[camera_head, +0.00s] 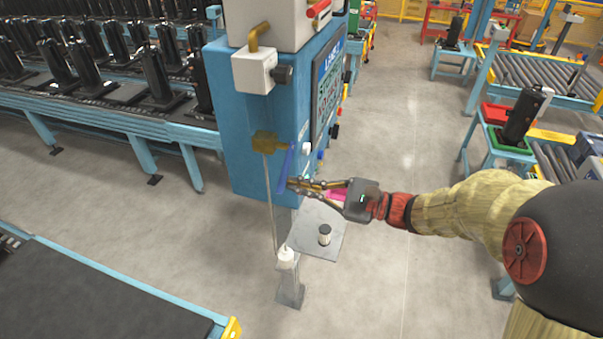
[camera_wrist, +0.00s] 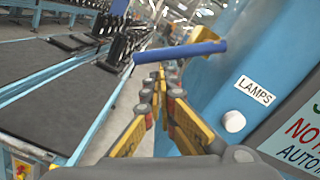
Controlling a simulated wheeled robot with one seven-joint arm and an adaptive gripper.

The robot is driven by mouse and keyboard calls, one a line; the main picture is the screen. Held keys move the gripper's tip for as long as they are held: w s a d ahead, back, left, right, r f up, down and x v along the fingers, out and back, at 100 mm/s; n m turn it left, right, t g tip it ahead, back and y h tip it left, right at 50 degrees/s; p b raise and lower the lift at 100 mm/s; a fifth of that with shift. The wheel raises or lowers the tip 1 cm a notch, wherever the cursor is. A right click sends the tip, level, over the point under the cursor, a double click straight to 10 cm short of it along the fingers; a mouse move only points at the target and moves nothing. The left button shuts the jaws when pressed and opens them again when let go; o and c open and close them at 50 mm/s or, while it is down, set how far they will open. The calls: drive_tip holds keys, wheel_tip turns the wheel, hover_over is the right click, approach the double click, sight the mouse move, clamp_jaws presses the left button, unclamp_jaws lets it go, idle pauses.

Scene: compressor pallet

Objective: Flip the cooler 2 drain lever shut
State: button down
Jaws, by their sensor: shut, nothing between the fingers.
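A blue lever (camera_head: 284,170) hangs steeply down from a brass valve (camera_head: 265,143) on the left side of a blue cabinet. In the wrist view the lever (camera_wrist: 180,52) crosses ahead of the fingertips, with the brass valve (camera_wrist: 204,34) behind it. No label naming it as the cooler 2 drain is readable. My gripper (camera_head: 291,184) is shut and empty, its fingertips close to the lever's lower part. In the wrist view my gripper (camera_wrist: 166,74) points towards the lever; I cannot tell whether they touch.
The blue cabinet (camera_head: 241,160) has a panel; a LAMPS label (camera_wrist: 255,90) and white knob (camera_wrist: 235,121) sit beside my fingers. A thin pipe (camera_head: 270,210) runs down from the valve. A small plate (camera_head: 325,243) carries a cylinder below my gripper. Conveyors stand left and right.

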drive_tip(key=shift+s+a+r+m+p, duration=0.3)
drive_tip(key=shift+s+r+m+p, duration=0.25)
drive_tip(key=shift+s+r, duration=0.3)
drive_tip(key=shift+s+a+r+m+p, duration=0.25)
drive_tip(key=shift+s+r+m+p, duration=0.2)
drive_tip(key=shift+s+r+m, duration=0.35)
drive_tip(key=shift+w+r, duration=0.2)
